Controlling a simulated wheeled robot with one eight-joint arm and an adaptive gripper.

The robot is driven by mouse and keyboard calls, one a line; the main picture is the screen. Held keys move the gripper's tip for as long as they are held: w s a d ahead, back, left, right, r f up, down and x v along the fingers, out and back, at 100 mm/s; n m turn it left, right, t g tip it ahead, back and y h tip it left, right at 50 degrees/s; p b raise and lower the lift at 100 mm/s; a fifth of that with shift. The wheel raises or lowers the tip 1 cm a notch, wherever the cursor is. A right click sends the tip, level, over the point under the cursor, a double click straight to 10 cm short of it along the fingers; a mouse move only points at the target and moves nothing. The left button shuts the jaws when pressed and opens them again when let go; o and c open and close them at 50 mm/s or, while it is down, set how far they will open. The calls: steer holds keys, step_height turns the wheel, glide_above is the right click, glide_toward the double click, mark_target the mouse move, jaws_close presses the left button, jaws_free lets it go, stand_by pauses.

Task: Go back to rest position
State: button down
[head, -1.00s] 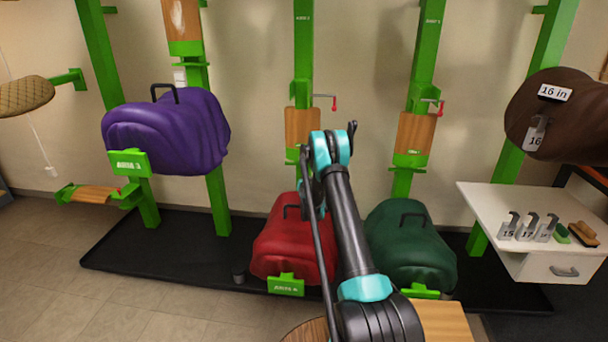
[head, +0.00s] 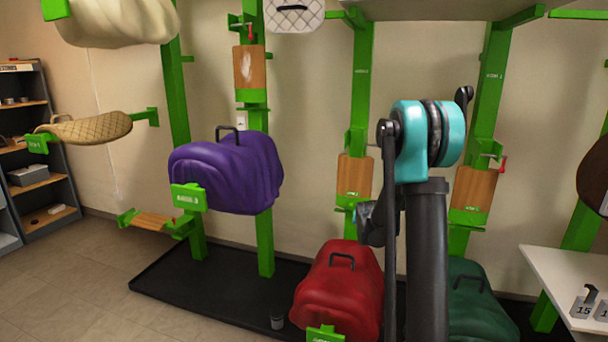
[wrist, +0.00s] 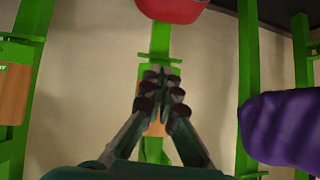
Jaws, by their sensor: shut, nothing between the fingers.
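My gripper (wrist: 161,88) shows in the wrist view with its fingers together and nothing between them. It points toward the wall and the green rack, clear of the covered saddles. In the head view my raised arm hides the gripper's fingertips. Behind the arm, a red covered saddle (head: 340,290) and a dark green covered saddle (head: 478,305) sit low on the rack, the green one partly hidden by the arm. A purple covered saddle (head: 228,172) hangs further left. In the wrist view the red cover (wrist: 172,8) is at the top and the purple cover (wrist: 282,128) at the right.
A tan quilted saddle pad (head: 85,129) and a cream cover (head: 118,22) are on the left. A dark shelf (head: 35,150) stands at the far left. A white table (head: 570,285) with number tags is at the lower right. The floor at lower left is clear.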

steer(key=s+a+f+n+g, duration=0.1)
steer(key=s+g, duration=0.1)
steer(key=s, duration=1.2)
steer(key=s+a+f+n+g+y, duration=0.1)
steer(key=s+g, duration=0.1)
steer(key=s, duration=1.3)
steer(key=s+a+f+g, duration=0.1)
steer(key=s+a+g, duration=0.1)
steer(key=s, duration=1.3)
steer(key=shift+s+n, duration=0.15)
steer(key=shift+n, duration=0.25)
